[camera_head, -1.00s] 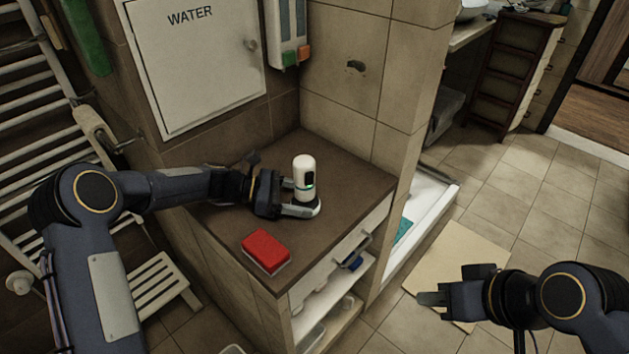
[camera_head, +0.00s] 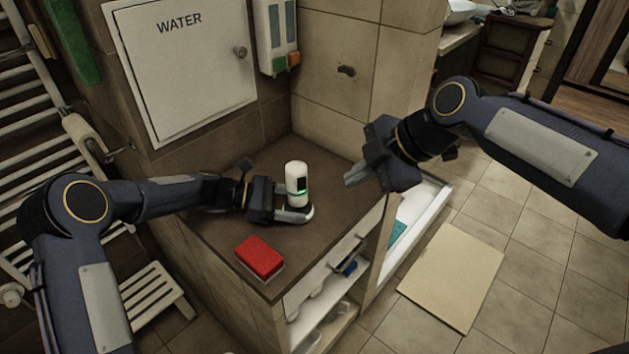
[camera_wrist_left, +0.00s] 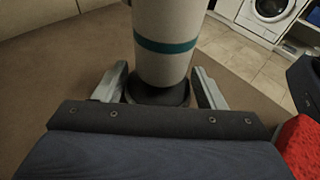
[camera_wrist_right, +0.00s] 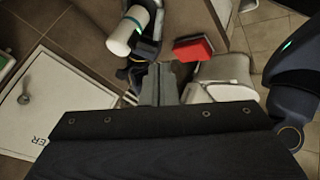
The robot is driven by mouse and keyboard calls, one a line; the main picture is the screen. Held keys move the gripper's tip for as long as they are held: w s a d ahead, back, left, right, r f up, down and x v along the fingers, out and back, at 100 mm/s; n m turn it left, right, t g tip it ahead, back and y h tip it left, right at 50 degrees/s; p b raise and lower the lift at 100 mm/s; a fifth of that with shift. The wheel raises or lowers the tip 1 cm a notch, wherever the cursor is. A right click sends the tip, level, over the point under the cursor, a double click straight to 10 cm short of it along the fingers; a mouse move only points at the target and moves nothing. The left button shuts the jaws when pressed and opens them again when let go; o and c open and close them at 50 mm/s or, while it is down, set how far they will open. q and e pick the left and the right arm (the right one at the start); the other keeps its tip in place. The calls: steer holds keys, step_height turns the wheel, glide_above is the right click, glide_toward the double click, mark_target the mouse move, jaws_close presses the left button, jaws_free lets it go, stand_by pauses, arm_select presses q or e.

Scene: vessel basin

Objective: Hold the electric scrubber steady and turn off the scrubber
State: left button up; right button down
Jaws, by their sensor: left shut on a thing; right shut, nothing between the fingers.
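The electric scrubber (camera_head: 296,182) stands upright on the brown counter. It is a white cylinder with a teal band, a black panel with a green light, and a dark base. My left gripper (camera_head: 290,214) is shut around its lower part, and the left wrist view shows a finger on each side of the scrubber (camera_wrist_left: 166,45). My right gripper (camera_head: 352,178) is shut and empty, above the counter to the right of the scrubber and apart from it. In the right wrist view its fingers (camera_wrist_right: 160,82) are together, with the scrubber (camera_wrist_right: 128,32) beyond them to the upper left.
A red sponge (camera_head: 260,256) lies near the counter's front edge. The brown counter (camera_head: 335,205) has free room around the scrubber. A tiled wall (camera_head: 330,90), a white WATER cabinet door (camera_head: 185,75) and a dispenser (camera_head: 277,35) stand behind. Open shelves (camera_head: 335,290) are below.

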mark_target(301, 187)
steer(key=w+a+f, duration=0.6)
steer(key=a+f, duration=0.1)
steer(key=shift+w+f, duration=0.15)
steer(key=shift+w, duration=0.2)
stand_by(0.4)
steer(key=shift+w+a, duration=0.1)
steer(key=shift+w, duration=0.25)
